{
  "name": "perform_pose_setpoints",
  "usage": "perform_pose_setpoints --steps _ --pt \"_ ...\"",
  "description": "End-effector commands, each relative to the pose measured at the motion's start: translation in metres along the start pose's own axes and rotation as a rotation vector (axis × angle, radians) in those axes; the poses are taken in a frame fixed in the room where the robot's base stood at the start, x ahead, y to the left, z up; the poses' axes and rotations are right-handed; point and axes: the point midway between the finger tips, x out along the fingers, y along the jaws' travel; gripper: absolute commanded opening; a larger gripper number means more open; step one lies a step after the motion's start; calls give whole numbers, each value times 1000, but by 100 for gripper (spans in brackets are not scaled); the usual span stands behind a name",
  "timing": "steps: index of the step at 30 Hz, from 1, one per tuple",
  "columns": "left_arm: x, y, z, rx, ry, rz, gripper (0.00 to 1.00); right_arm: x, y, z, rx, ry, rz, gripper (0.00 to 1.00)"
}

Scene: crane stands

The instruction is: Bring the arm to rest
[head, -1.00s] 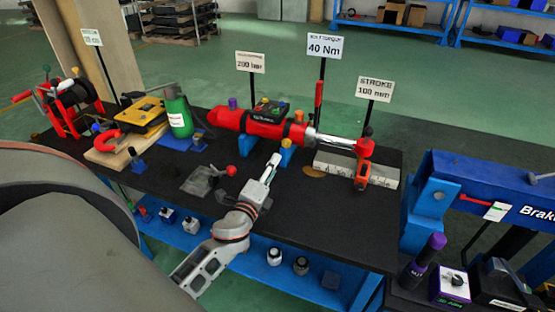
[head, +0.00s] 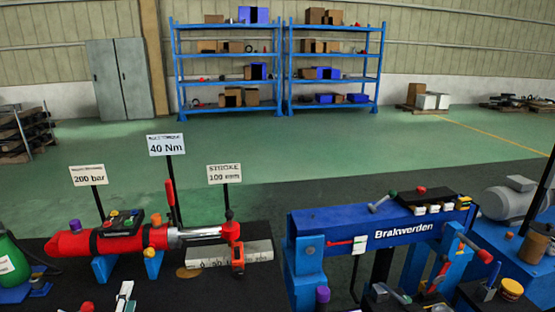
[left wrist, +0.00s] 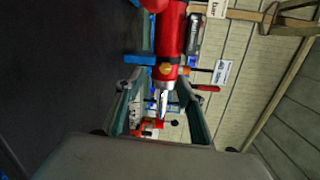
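My left gripper (head: 124,297) shows only in part at the bottom edge of the head view, above the black bench top. The rest of that arm is out of this view. In the left wrist view its two fingers (left wrist: 160,84) stand apart with nothing held between them. Beyond the fingers is the red hydraulic cylinder (left wrist: 170,35), which lies on blue supports in the head view (head: 110,240). The gripper is on the near side of the cylinder, apart from it. My right gripper is in neither view.
Signs on posts, such as the 40 Nm sign (head: 165,145), rise behind. A blue Brakwerden stand (head: 330,222) is at right. The green floor (head: 260,150) behind is clear.

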Motion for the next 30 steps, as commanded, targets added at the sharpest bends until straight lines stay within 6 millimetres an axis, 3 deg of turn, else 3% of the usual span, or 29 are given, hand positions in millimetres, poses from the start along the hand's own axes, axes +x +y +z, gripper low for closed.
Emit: perform_pose_setpoints --steps 6,15,27,30 --pt "-61 34 22 -296 -152 249 38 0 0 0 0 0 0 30" --pt "-131 67 21 -493 -254 509 38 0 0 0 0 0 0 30" --pt "-198 85 13 -586 -313 729 38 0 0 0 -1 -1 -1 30" --pt "-194 97 0 -620 -281 736 38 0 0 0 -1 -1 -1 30"
